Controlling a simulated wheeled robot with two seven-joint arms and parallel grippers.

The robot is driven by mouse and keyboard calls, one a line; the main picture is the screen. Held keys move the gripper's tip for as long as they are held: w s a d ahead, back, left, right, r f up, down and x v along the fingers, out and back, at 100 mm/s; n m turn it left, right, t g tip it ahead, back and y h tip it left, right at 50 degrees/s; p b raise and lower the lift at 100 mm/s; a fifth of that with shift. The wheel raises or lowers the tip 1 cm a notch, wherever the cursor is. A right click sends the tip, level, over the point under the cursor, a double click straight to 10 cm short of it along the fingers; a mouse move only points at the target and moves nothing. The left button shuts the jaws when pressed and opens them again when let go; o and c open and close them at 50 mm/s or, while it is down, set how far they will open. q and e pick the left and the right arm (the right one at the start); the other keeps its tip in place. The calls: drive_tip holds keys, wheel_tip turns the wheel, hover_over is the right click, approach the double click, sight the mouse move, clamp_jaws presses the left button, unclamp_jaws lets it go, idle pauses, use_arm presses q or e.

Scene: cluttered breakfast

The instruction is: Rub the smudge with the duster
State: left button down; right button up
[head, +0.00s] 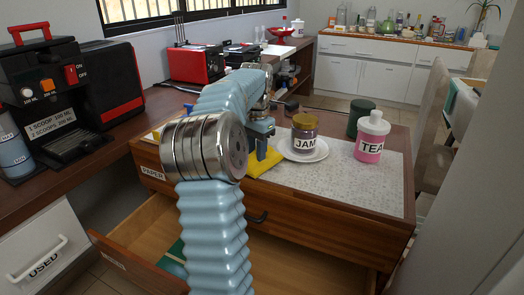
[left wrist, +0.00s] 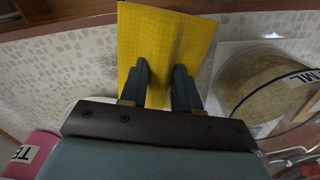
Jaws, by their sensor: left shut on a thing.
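The duster is a yellow cloth (head: 268,163) on the speckled top of the wooden drawer unit, left of the jam jar's plate. It also shows in the left wrist view (left wrist: 165,28), spread flat with a fold at the fingers. My left gripper (head: 262,150) points down and is shut on the duster; its two dark fingers (left wrist: 161,70) pinch the cloth with some width between them. I see no smudge in either view; my arm and the duster cover part of the surface. My right gripper is not in view.
A jam jar (head: 305,132) stands on a white plate (head: 290,153) close right of the duster. A pink tea jar (head: 370,140) and a dark green canister (head: 358,112) stand farther right. An open drawer (head: 145,258) juts out below. The front right of the top is clear.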

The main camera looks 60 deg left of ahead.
use_arm(q)
drive_tip(key=shift+s+a+f, duration=0.1)
drive_tip(key=shift+s+a, duration=0.3)
drive_tip(key=shift+a, duration=0.2)
drive_tip(key=shift+s+a+f, duration=0.1)
drive_tip(key=shift+s+a, duration=0.25)
drive_tip(key=shift+a, duration=0.25)
drive_tip(key=shift+w+d, duration=0.5)
drive_tip(key=shift+d, duration=0.25)
drive_tip(key=shift+w+d, duration=0.45)
drive_tip(key=shift+d, duration=0.35)
drive_tip(key=shift+w+d, duration=0.5)
drive_tip(key=shift+d, duration=0.25)
drive_tip(key=shift+w+d, duration=0.45)
drive_tip(key=shift+d, duration=0.35)
drive_tip(key=shift+w+d, duration=0.4)
drive_tip(key=shift+d, duration=0.45)
drive_tip(key=shift+w+d, duration=0.45)
drive_tip(key=shift+d, duration=0.35)
drive_tip(key=shift+w+a+r, duration=0.1)
drive_tip(key=shift+w+r, duration=0.05)
drive_tip(key=shift+r, duration=0.4)
wheel_tip(320, 180, up, 4)
drive_tip(key=shift+w+f, duration=0.1)
drive_tip(key=shift+w, duration=0.05)
drive_tip(key=shift+s+a+r, duration=0.1)
drive_tip(key=shift+s+r, duration=0.1)
drive_tip(key=shift+r, duration=0.3)
